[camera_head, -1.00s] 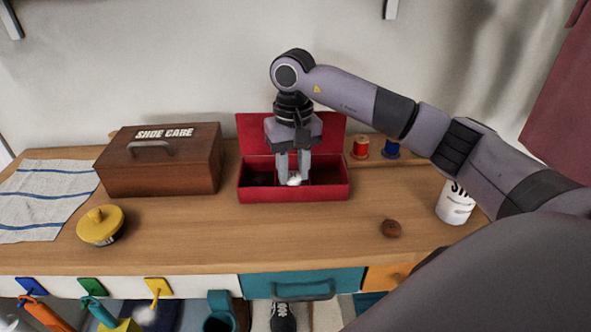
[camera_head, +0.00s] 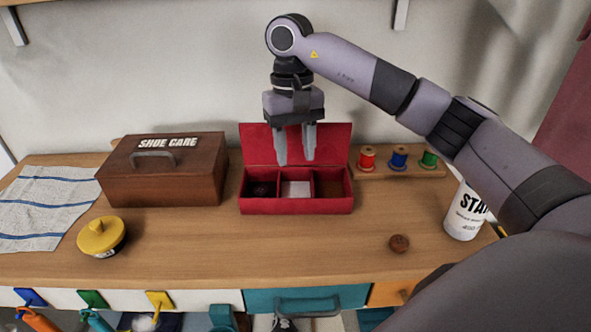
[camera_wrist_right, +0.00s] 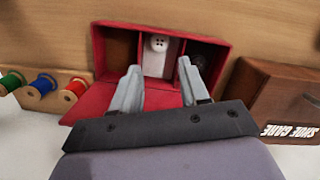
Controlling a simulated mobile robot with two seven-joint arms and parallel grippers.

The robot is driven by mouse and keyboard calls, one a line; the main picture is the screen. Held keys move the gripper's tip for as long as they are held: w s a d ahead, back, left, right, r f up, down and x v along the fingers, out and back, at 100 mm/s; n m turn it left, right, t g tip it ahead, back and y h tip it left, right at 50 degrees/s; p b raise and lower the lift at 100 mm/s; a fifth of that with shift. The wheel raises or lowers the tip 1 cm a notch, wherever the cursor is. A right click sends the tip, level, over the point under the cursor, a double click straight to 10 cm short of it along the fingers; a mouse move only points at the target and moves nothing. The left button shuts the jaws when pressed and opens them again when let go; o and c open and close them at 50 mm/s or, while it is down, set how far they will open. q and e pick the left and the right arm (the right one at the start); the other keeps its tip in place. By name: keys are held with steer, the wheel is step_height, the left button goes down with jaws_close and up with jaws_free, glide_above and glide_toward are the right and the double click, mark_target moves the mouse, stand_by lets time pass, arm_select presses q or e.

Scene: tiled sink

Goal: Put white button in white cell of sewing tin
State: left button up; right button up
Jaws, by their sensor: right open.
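The red sewing tin (camera_head: 297,207) stands open on the counter with its lid raised behind it. It has three cells: dark on the left, white in the middle, brown on the right. The white button (camera_wrist_right: 158,43) lies in the white middle cell, clearest in the right wrist view. A dark button (camera_head: 261,189) is in the left cell. My right gripper (camera_head: 295,161) is open and empty above the middle cell, fingers pointing down; its fingers (camera_wrist_right: 159,66) are apart from the button. My left gripper is not in view.
A brown button (camera_head: 399,243) lies on the counter at right. A shoe care box (camera_head: 160,178) stands left of the tin, a yellow-lidded pot (camera_head: 101,236) in front of it. Thread spools (camera_head: 398,158) are behind right; a white can (camera_head: 465,212) is at right.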

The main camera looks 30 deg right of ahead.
steer(key=shift+w+d+r, duration=0.1)
steer(key=shift+d+r, duration=0.05)
steer(key=shift+r, duration=0.95)
